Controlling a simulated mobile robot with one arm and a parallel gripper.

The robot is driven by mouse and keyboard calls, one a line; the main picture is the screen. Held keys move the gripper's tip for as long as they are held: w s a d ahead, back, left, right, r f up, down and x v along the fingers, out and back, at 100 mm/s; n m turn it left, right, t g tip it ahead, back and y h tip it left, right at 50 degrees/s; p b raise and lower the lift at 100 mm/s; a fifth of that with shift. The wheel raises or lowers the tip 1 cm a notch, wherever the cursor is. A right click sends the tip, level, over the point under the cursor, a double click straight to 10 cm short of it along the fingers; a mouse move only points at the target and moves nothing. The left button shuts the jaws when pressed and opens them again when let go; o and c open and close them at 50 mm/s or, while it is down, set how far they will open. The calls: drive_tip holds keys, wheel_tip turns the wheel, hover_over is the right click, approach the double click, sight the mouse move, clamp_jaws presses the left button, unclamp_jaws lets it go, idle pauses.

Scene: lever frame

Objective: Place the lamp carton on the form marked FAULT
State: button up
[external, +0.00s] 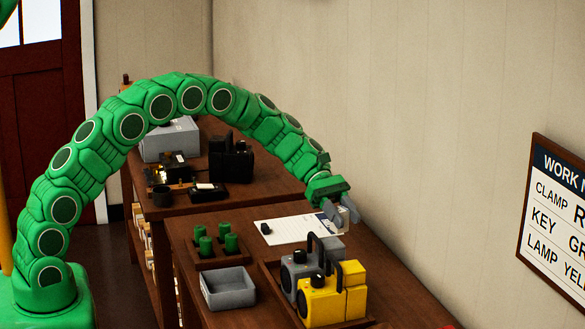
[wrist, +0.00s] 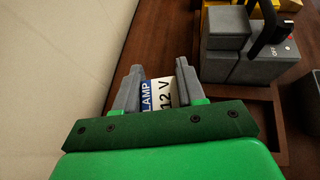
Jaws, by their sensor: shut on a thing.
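My gripper (external: 340,212) is at the right end of the front bench, beside the wall and near the right end of a white paper form (external: 300,229). In the wrist view, my gripper (wrist: 159,84) is shut on the lamp carton (wrist: 158,95), whose blue and white label reads LAMP 12 V. The fingers hide its sides, and I cannot make the carton out in the external view. The form lies flat with a small dark object (external: 265,228) on its left end. Its print is too small to read. The form does not show in the wrist view.
A grey lantern-like device (external: 297,273) and a yellow one (external: 322,303) stand in a wooden tray in front. A holder with green cylinders (external: 231,243) and a grey bin (external: 228,289) are left. A wall board (external: 560,215) lists CLAMP, KEY and LAMP.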

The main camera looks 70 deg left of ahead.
drive_tip(key=s+a+r+n+t, duration=0.1)
drive_tip(key=s+a+r, duration=0.1)
drive_tip(key=s+a, duration=0.7)
drive_tip(key=s+a+r+n+t, duration=0.1)
drive_tip(key=s+a, duration=0.5)
drive_tip(key=a, duration=0.5)
hover_over(302, 228)
drive_tip(key=shift+y, duration=0.3)
drive_tip(key=f, duration=0.9)
drive_tip(key=shift+s+d, duration=0.15)
drive_tip(key=shift+s, duration=0.15)
drive_tip(key=shift+w+f, duration=0.3)
drive_tip(key=shift+f, duration=1.55)
drive_tip(key=shift+f, duration=0.1)
drive_tip(key=o, duration=1)
